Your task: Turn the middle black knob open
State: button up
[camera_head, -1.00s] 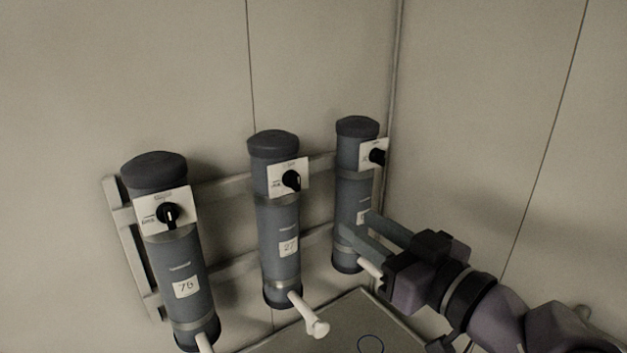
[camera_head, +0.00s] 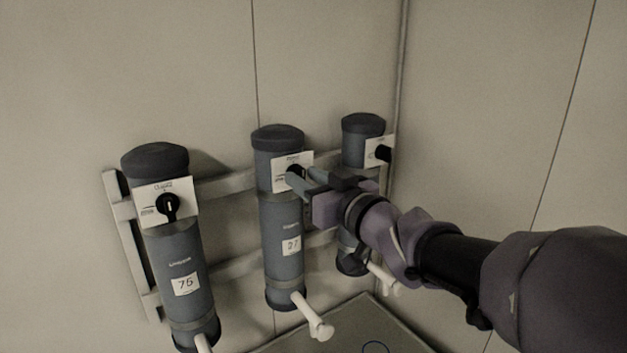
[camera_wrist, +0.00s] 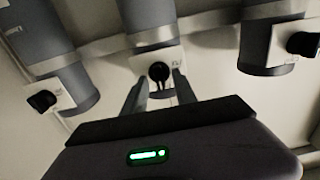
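The middle black knob (camera_head: 295,170) sits on a white plate (camera_head: 279,172) near the top of the middle grey cylinder (camera_head: 282,235). In the head view my gripper (camera_head: 297,180) covers part of the knob. In the wrist view the middle knob (camera_wrist: 159,72) shows between and just beyond the two fingers of my gripper (camera_wrist: 160,88). The fingers are open, one on each side of the knob, with gaps visible. Whether the fingertips reach around the knob in depth is hard to tell.
A left cylinder (camera_head: 180,250) and a right cylinder (camera_head: 361,130) flank the middle one, each with a black knob on a white plate. White spouts (camera_head: 313,316) stick out below. A tray-like surface (camera_head: 345,330) lies underneath. Walls stand close behind and right.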

grip_shut()
jog(key=shift+n, duration=0.3)
jog(key=shift+s+a+f+n+b, duration=0.15)
jog(key=shift+n+b, duration=1.9)
jog(key=shift+n, duration=2.25)
jog(key=shift+w+d+f+n+b, duration=0.1)
jog(key=shift+n+b, duration=1.95)
jog(key=shift+n, duration=2.25)
grip_release()
